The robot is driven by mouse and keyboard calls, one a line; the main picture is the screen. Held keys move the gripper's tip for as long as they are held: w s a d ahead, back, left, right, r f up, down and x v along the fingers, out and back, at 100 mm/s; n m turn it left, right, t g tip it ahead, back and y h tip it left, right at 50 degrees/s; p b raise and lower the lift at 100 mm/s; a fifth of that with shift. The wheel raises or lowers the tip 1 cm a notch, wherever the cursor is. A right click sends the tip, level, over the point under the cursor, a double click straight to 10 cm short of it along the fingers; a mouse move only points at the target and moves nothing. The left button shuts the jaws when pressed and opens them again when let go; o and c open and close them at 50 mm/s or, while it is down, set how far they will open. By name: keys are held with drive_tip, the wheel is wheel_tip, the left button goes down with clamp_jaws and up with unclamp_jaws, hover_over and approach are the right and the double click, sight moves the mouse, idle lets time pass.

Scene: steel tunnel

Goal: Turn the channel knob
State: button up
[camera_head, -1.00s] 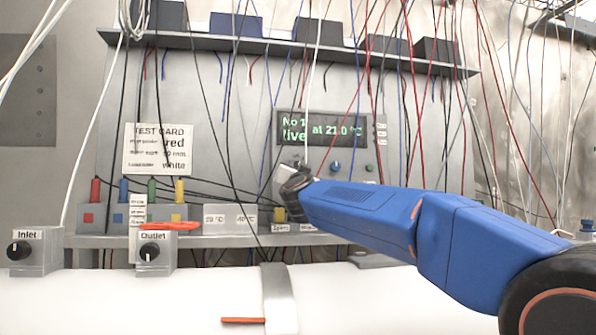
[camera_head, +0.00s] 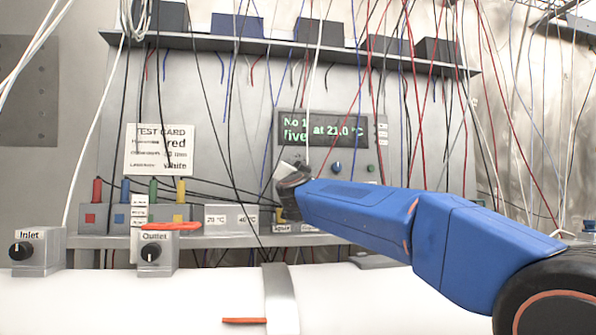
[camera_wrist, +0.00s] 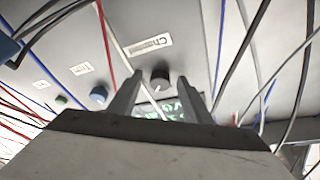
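The black channel knob (camera_wrist: 160,77) sits on the grey panel beside the printed "Channel" label (camera_wrist: 147,46) in the wrist view. My gripper (camera_wrist: 158,88) is open, with one dark finger on each side of the knob in that view. I cannot tell whether the fingers touch it. In the head view my gripper (camera_head: 285,178) is close to the panel below the left end of the green-lit display (camera_head: 322,128), which reads "No 1" and "live at 21.0 °C". The channel knob does not show in the head view.
A blue knob (camera_head: 336,168) and a green button (camera_head: 370,168) are right of my gripper. Many loose wires hang from the shelf (camera_head: 290,48) across the panel. Inlet (camera_head: 20,251) and Outlet (camera_head: 151,253) knobs stand at the lower left.

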drive_tip(key=shift+s, duration=0.1)
drive_tip(key=v, duration=1.7)
drive_tip(key=shift+s, duration=0.15)
